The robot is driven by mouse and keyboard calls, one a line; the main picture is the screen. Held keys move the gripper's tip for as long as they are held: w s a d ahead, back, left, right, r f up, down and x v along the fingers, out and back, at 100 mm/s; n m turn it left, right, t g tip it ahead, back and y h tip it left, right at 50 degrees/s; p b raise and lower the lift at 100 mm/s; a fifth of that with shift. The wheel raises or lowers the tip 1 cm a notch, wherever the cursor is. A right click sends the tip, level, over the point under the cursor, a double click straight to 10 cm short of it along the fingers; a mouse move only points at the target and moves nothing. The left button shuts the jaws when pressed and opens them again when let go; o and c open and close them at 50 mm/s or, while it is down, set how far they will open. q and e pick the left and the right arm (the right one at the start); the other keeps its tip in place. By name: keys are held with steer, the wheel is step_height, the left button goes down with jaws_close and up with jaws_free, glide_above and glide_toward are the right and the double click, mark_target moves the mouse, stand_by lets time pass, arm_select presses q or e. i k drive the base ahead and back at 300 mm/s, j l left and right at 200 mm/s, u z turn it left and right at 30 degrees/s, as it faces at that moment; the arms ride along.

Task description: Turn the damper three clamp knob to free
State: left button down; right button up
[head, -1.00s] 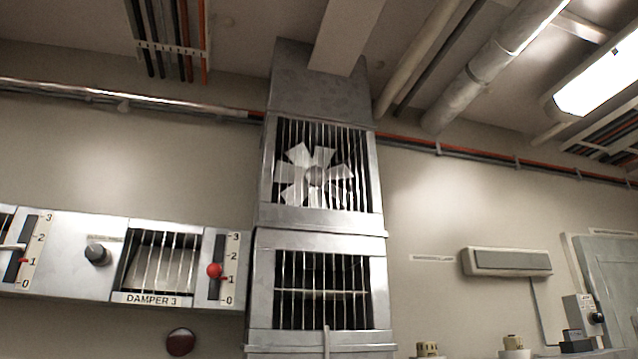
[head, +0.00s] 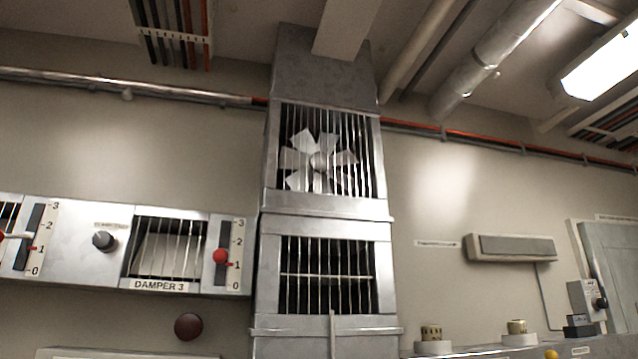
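In the head view, the damper three unit is on the wall at the left, with a barred window above the label "DAMPER 3" (head: 160,286). A dark round knob (head: 104,240) sits on the metal panel left of that window, under a small label too blurred to read. A red-knobbed lever (head: 220,256) stands in the slot right of the window, close to mark 1 of the 0 to 3 scale. Neither of my grippers shows in this view.
A metal duct column (head: 325,210) with a barred fan (head: 318,160) stands in the middle. A dark red round knob (head: 188,326) is below the damper panel. A second lever (head: 20,236) is at the left edge. A ledge with small devices (head: 432,340) is at lower right.

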mark_target(102, 241)
steer(key=u, duration=1.5)
steer(key=i+l, duration=0.25)
steer(key=l, duration=0.3)
steer(key=i+j+u, duration=0.05)
